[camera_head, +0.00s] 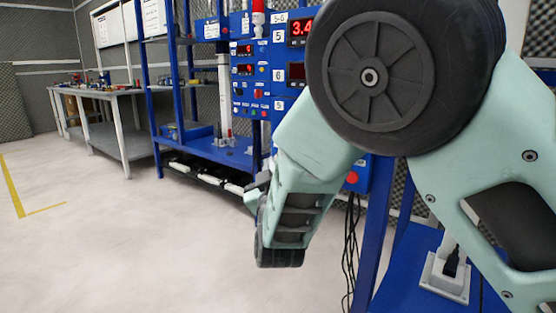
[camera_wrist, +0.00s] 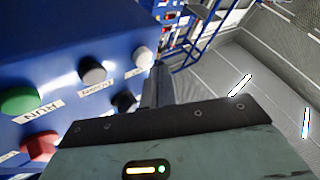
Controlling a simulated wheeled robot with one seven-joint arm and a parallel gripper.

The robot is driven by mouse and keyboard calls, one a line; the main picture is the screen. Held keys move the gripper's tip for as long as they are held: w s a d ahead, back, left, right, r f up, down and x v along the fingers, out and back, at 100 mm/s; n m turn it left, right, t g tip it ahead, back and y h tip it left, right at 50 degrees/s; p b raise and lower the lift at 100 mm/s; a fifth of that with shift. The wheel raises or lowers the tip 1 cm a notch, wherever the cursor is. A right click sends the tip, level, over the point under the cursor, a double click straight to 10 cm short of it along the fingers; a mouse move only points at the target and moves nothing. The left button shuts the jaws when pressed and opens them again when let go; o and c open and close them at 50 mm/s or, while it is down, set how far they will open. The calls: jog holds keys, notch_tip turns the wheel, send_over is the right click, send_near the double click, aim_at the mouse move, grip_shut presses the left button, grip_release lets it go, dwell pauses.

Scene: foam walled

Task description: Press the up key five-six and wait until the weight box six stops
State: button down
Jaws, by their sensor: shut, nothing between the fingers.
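In the wrist view a blue button box (camera_wrist: 60,60) fills the left side. It carries a green button (camera_wrist: 18,100) labelled RUN, a red button (camera_wrist: 40,146), a grey button (camera_wrist: 92,71), a white button (camera_wrist: 143,57) and a black button (camera_wrist: 124,102). The labels by the grey and white buttons are too blurred to read surely, so I cannot tell which is the up key. My gripper (camera_wrist: 160,84) is shut and empty, its dark fingers just right of the white and black buttons; contact is unclear. In the head view a panel (camera_head: 278,17) marked 5-6 shows. I cannot identify weight box six.
Blue racks with red-lit displays (camera_head: 300,29) stand behind my arm, which hides part of them. A blue bench (camera_head: 205,150) holds a white post. A grey table (camera_head: 110,92) with small items stands at the back left. The pale floor (camera_head: 110,230) at left is clear.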

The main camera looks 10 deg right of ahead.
jog(key=shift+w+d, duration=0.1)
jog(key=shift+d, duration=0.05)
dwell(0.4)
jog(key=shift+w+d, duration=0.2)
